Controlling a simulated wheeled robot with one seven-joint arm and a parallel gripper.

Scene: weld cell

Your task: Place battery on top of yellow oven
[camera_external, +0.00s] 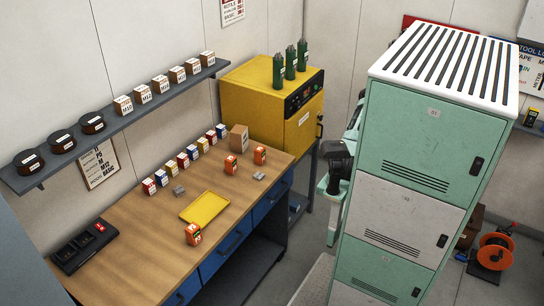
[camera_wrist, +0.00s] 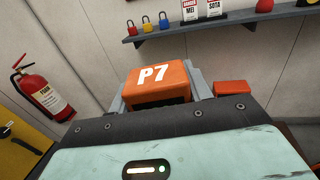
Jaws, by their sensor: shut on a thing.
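The yellow oven (camera_external: 250,92) stands at the back of the cell in the external view. Three green canisters (camera_external: 290,64) stand on its top, and the top's left part is bare. My gripper (camera_wrist: 160,84) is shut on an orange battery marked P7 (camera_wrist: 156,76), seen in the wrist view between the grey fingers. In the external view my arm is mostly hidden by the locker, and I cannot make out the gripper or the held battery there. Other orange batteries stand on the workbench, one at the front (camera_external: 193,235) and two farther back (camera_external: 231,165).
A tall mint and white locker (camera_external: 415,135) stands right of the oven. The workbench (camera_external: 130,215) carries a yellow tray (camera_external: 186,215), small boxes and a black charger (camera_external: 84,247). In the wrist view, a fire extinguisher (camera_wrist: 42,92) and a shelf with padlocks (camera_wrist: 182,33) show by the wall.

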